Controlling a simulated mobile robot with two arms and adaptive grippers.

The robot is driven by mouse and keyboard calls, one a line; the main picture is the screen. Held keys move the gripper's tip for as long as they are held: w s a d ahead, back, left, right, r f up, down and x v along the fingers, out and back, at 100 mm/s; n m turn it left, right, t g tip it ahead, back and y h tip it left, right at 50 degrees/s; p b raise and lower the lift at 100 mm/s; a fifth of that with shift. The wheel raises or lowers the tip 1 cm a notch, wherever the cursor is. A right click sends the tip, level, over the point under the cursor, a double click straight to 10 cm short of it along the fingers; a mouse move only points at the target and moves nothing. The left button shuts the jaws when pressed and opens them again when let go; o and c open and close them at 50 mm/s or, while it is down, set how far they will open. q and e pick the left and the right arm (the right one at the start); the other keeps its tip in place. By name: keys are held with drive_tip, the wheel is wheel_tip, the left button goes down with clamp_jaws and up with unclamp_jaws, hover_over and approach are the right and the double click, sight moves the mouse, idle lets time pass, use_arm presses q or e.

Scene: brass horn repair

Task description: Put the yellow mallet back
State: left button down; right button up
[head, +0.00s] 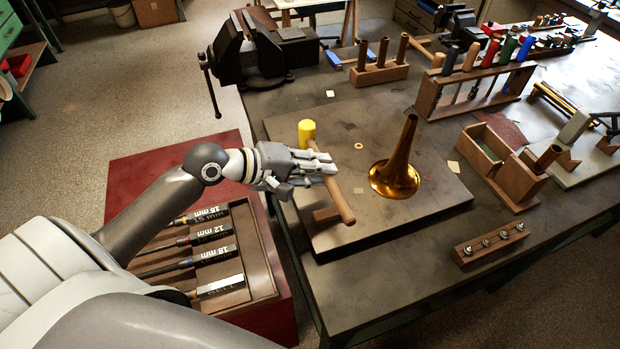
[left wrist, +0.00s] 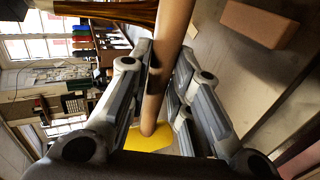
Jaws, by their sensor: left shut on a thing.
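The yellow mallet has a yellow head (head: 306,131) and a long brown wooden handle (head: 343,200). My left gripper (head: 328,168) is shut on the handle, below the head, over the left part of the work board (head: 280,160). The handle slants toward the lower right in the head view. In the left wrist view, the handle runs between the fingers (left wrist: 163,65) and the yellow head (left wrist: 150,142) shows beyond them. I cannot tell how high the mallet is above the board. My right gripper is out of view.
A small wooden block (head: 326,214) lies close beside the handle. A brass bell (head: 395,175) stands on the board to the right. A wooden rack (head: 376,74) with upright dowels and a vise (head: 262,55) stand behind. A tool drawer (head: 262,262) is below left.

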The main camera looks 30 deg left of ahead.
use_arm(q)
drive_tip(key=shift+w+a+f, duration=0.2)
drive_tip(key=shift+a+f, duration=0.25)
drive_tip(key=shift+f, duration=0.1)
drive_tip(key=shift+w+a+f, duration=0.2)
drive_tip(key=shift+a+f, duration=0.25)
drive_tip(key=shift+f, duration=0.05)
drive_tip(key=f, duration=0.3)
drive_tip(key=shift+a, duration=0.25)
drive_tip(key=shift+f, duration=0.3)
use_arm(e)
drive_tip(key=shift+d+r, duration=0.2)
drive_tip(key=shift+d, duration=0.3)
use_arm(q)
drive_tip(key=c, duration=1.8)
unclamp_jaws()
drive_tip(key=shift+f, duration=0.2)
drive_tip(key=o, duration=0.5)
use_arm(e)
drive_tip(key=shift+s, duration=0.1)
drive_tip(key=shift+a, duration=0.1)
